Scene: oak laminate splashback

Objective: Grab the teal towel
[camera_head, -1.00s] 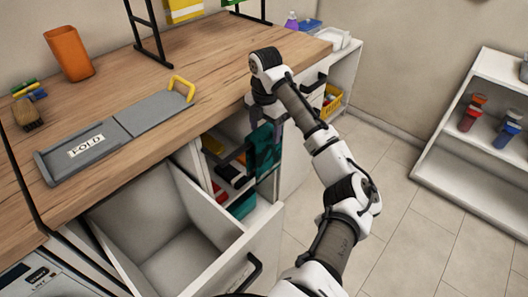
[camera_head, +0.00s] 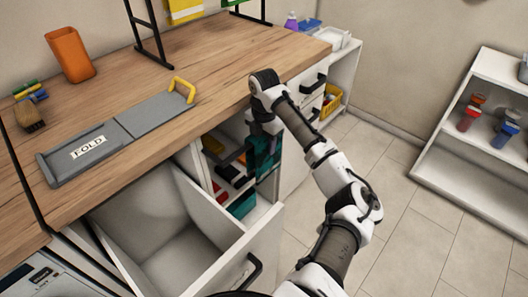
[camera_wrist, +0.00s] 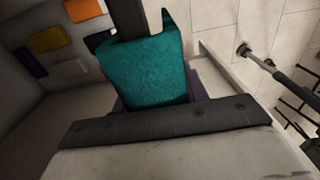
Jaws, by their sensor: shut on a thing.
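The teal towel (camera_head: 265,152) hangs at the right side of the open cabinet below the worktop. My gripper (camera_head: 263,128) is at its upper part, shut on it. In the wrist view the towel (camera_wrist: 152,72) fills the middle, with a dark finger in front of its upper edge. The far finger and the towel's far side are hidden. Another teal item (camera_head: 243,204) lies lower in the cabinet.
An open drawer (camera_head: 165,235) stands left of the cabinet. Coloured items lie on the cabinet shelves. The worktop (camera_head: 215,65) overhangs close to my wrist. A grey folding board (camera_head: 120,130) lies on it. The floor (camera_head: 400,190) at right is clear.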

